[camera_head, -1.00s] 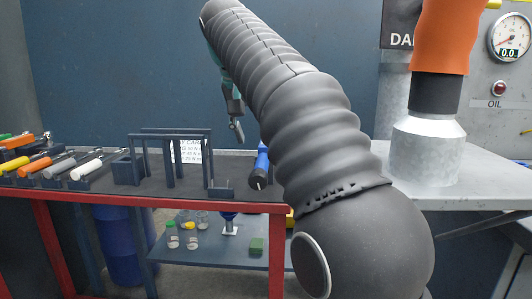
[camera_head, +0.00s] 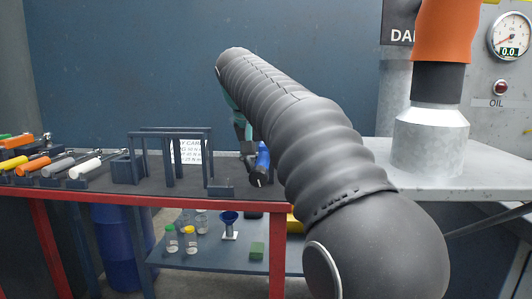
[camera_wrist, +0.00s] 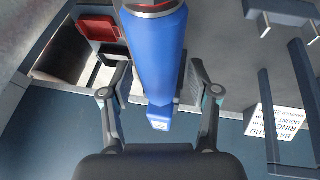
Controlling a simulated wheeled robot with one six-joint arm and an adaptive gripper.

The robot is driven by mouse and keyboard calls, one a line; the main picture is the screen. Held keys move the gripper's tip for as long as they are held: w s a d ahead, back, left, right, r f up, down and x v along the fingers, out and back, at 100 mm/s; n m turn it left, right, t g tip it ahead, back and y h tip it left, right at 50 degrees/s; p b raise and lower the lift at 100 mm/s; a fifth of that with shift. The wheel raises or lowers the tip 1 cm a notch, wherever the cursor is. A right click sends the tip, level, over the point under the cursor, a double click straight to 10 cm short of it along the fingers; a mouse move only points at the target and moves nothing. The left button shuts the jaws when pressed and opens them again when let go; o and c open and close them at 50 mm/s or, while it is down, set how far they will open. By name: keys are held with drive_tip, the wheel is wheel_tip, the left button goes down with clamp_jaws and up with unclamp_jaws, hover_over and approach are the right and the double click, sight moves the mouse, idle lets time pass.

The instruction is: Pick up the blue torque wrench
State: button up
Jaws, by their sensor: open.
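The blue torque wrench (camera_head: 262,160) lies at the right part of the dark tabletop, partly hidden by my arm in the head view. In the wrist view its blue handle (camera_wrist: 157,62) runs down the middle of the picture. My gripper (camera_wrist: 162,88) is open, with one finger on each side of the blue handle. A gap shows between the handle and the fingers. In the head view the gripper (camera_head: 252,160) is down by the wrench and mostly hidden behind it and my arm.
A dark rack frame (camera_head: 170,150) stands left of the wrench, with a printed card (camera_head: 188,152) behind it. Several coloured-handled tools (camera_head: 45,165) lie at the far left. A grey bench (camera_head: 440,178) with a metal cylinder is at the right. A lower shelf (camera_head: 200,258) holds jars and a funnel.

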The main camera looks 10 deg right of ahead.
clamp_jaws()
